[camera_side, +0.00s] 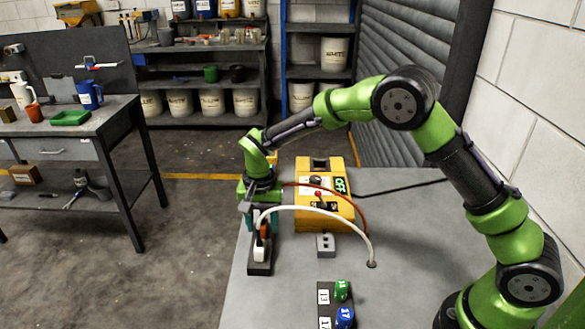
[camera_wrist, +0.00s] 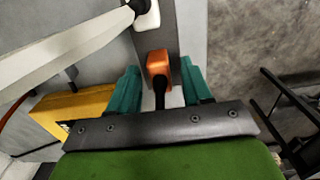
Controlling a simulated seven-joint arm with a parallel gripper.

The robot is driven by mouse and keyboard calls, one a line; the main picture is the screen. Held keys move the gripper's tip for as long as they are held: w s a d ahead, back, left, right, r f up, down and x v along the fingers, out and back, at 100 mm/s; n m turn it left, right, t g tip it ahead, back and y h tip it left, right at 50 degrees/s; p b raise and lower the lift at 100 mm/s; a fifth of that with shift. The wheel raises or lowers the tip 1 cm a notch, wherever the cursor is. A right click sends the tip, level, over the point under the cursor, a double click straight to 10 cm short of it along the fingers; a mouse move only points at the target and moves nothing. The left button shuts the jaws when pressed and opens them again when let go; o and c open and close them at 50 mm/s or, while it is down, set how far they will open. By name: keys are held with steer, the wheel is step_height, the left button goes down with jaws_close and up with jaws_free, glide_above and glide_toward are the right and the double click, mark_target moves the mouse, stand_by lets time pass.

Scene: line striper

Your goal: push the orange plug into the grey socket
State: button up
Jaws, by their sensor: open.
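The orange plug (camera_wrist: 158,63) stands in a dark grey holder strip (camera_wrist: 156,38), with a dark lead running from it towards my gripper. In the side view the orange plug (camera_side: 265,231) is small and partly hidden by my fingers. My gripper (camera_wrist: 160,88) is open, with one teal finger on either side of the plug and small gaps visible. My gripper (camera_side: 262,217) points down above the strip in the side view. A small grey block with holes (camera_side: 325,246), which looks like the grey socket, sits on the table to the right.
A white plug (camera_side: 261,253) stands in the same strip, beside the orange one. Its white cable (camera_side: 325,212) and a red-orange cable (camera_side: 345,195) arch over the table. A yellow box (camera_side: 325,215) stands behind the socket. A rack with green and blue numbered items (camera_side: 341,291) is in front.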

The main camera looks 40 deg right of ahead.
jaws_close()
steer(key=shift+r, duration=0.75)
steer(key=shift+r, duration=1.65)
